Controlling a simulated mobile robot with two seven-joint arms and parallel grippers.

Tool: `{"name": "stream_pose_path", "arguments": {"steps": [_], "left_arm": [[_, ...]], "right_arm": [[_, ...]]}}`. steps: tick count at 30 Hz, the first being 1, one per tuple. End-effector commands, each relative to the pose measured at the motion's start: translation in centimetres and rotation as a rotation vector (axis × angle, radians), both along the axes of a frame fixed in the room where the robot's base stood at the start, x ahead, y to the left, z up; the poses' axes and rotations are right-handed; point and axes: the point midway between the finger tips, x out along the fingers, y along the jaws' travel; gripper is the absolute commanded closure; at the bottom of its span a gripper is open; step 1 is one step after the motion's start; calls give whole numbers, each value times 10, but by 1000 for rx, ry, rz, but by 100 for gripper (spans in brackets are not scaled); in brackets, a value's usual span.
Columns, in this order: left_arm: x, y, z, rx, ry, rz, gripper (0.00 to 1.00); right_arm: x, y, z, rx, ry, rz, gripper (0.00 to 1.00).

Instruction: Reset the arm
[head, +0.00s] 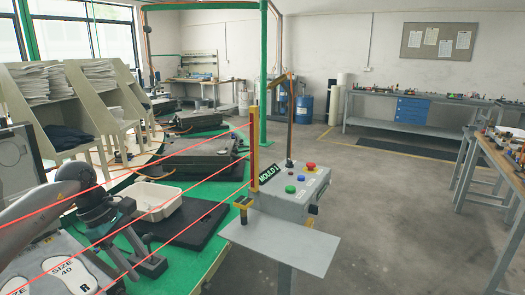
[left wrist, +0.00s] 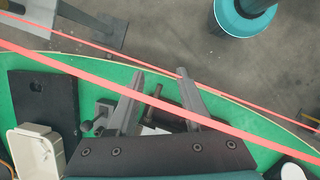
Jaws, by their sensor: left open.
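My left arm comes in from the left of the head view over the green table, with my left gripper (head: 140,262) low above its near part. In the left wrist view my left gripper (left wrist: 160,74) has its two fingers spread apart with nothing held between them. A small dark fixture with a rod (left wrist: 152,103) shows beyond and between the fingers; I cannot tell the height gap. My right gripper is in neither view.
A cream bin (head: 155,201) and black pad (head: 185,224) lie on the green table. Red beams run to a yellow post (head: 254,150). A MOULD 1 control box (head: 295,190) has a grey shelf (head: 285,240). An insole plate (head: 70,275) lies near left.

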Motion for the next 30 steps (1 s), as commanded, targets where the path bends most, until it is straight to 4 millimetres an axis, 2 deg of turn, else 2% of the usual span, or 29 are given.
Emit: {"name": "stream_pose_path", "arguments": {"steps": [1, 5, 6, 9, 12, 14, 17, 19, 21, 23, 25, 26, 27, 29, 30], "left_arm": [[2, -22, -16, -94, 19, 53, 49], [11, -78, -47, -369, 85, 258, 49], [14, -95, -58, -466, 121, 344, 49], [22, -131, -82, -716, 240, 607, 49], [30, -148, -111, -946, 394, 919, 49], [32, -150, -134, -1068, 498, 1127, 49], [26, -142, -184, -1240, 684, 1505, 49], [10, -129, -228, -1334, 815, 1794, 49], [-14, -115, -274, -1400, 932, 2082, 49], [-40, -104, -310, -1432, 1009, 2307, 49], [-76, -95, -349, -1449, 1082, 2554, 49], [-92, -91, -364, 1379, -1052, -2522, 49], [-116, -87, -384, 1275, -999, -2456, 49], [-153, -83, -411, 1129, -919, -2355, 49], [-179, -82, -428, 1038, -866, -2290, 49]], "right_arm": [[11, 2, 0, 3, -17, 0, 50], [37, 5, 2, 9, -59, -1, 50], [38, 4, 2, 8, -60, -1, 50], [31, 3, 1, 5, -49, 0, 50], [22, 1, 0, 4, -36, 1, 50], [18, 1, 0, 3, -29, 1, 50], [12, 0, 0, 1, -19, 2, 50], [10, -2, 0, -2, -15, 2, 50], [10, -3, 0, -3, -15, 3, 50], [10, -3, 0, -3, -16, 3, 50], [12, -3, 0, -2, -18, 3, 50], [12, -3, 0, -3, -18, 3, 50], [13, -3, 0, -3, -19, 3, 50], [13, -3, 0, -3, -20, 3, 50], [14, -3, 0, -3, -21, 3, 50]]}}
